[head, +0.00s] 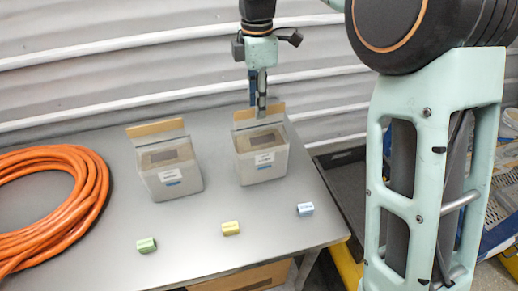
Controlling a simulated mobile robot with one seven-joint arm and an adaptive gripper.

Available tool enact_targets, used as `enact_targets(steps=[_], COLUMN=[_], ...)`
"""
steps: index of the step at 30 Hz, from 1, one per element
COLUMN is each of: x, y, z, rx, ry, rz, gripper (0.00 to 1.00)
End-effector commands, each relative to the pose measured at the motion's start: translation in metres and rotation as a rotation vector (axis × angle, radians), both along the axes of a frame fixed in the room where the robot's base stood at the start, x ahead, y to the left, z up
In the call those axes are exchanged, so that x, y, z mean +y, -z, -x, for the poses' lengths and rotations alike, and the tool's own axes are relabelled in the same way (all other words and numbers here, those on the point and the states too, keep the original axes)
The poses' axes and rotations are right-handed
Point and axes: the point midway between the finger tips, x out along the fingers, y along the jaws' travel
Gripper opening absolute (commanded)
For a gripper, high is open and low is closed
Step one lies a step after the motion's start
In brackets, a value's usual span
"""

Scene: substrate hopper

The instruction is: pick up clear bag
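Two pale, see-through bag-like packs stand upright on the grey table, each with a tan flap at the top, a white label and dark contents. The left clear bag (172,184) is near the middle of the table. The right clear bag (262,170) is nearer the table's right side. My gripper (257,112) points down at the tan flap of the right bag, its fingertips overlapping the flap in the picture. Its two fingers show close together. I cannot tell whether they touch the flap or grip it.
A coiled orange hose (85,190) covers the table's left side. Small green (146,245), yellow (231,228) and blue (305,209) blocks lie along the front. A corrugated wall (90,60) stands behind. A cardboard box (240,278) is under the table (110,262).

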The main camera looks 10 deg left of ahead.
Motion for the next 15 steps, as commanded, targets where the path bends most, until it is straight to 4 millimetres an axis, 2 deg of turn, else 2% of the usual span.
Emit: enact_targets(steps=[9,15], x=[-0.005,-0.005], y=[0.043,0.048], z=[0.0,0.0], rx=[0.002,0.0], ry=[0.0,0.0], rz=[0.001,0.0], gripper=[0.3,0.3])
